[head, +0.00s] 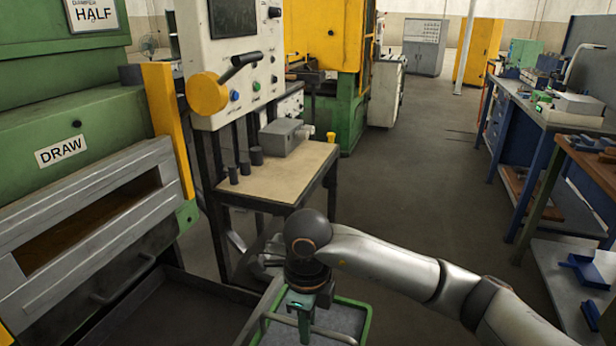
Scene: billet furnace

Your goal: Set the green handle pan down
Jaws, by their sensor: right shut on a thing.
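The pan (365,322) is at the bottom centre of the head view. It has a grey inside and a green rim, and its near part is cut off by the bottom edge. My right gripper (303,312) points down at the pan's left part and is shut on the pan's handle bar. The gripper and wrist hide part of the pan. I cannot tell whether the pan's underside touches anything. My left gripper is not in view.
A small bench (290,180) with dark cylinders and a grey box stands beyond the pan. The green furnace with its DRAW opening (90,225) is at left, above a dark tray (170,310). Workbenches (545,110) line the right. The middle floor (420,200) is clear.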

